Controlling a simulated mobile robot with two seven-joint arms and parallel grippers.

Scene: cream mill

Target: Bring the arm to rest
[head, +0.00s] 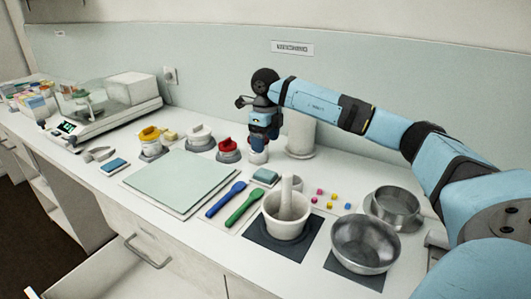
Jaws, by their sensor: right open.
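My right arm, light blue with black joints, reaches in from the right edge in the head view. Its gripper (259,150) points down over the worktop, just right of the jar with a red lid (229,150) and left of a white cylinder (301,134). The gripper is open. The fingertips are small here, and I cannot tell whether they touch anything. My left gripper is out of view.
A white mortar with pestle (287,216) stands on a dark mat, beside two metal bowls (366,243) (396,207). Blue and green spatulas (244,206) lie left of it. A pale green board (182,182) and a balance (107,106) are farther left. A drawer (95,268) is open.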

